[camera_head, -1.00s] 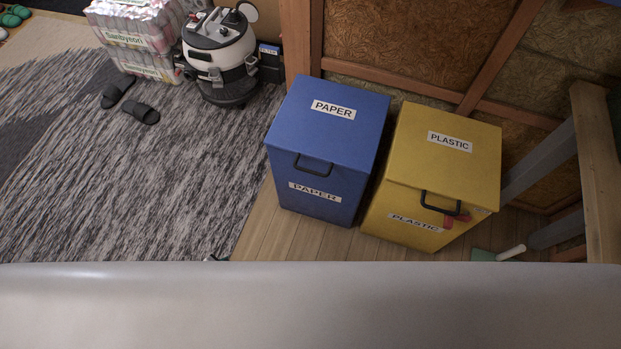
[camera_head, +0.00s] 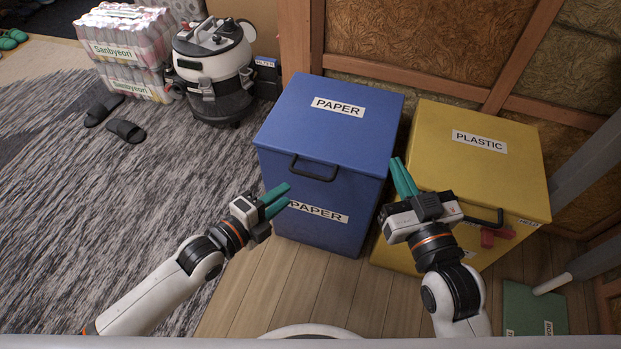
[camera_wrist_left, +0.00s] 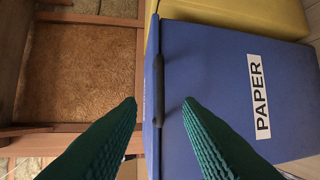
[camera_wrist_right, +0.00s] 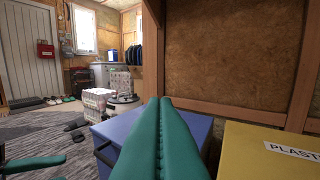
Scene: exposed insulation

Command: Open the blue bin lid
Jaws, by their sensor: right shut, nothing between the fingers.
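The blue bin (camera_head: 335,110) stands upright, with its lid, labelled PAPER, lying shut. Its black handle (camera_head: 313,168) is on the lid's front edge. My left gripper (camera_head: 284,197) is open and empty, in front of the bin and a little left of and below the handle. In the left wrist view the handle (camera_wrist_left: 158,90) shows ahead, between the two spread green fingertips (camera_wrist_left: 159,104), apart from them. My right gripper (camera_head: 398,170) is shut and empty above the gap between the blue bin and the yellow bin. Its fingers lie together in the right wrist view (camera_wrist_right: 160,105).
The yellow PLASTIC bin (camera_head: 490,180) stands right of the blue bin, with a red item at its front. A vacuum cleaner (camera_head: 213,85), bottle packs (camera_head: 125,50) and slippers (camera_head: 125,130) are at the left. Wooden floor is clear before the bins.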

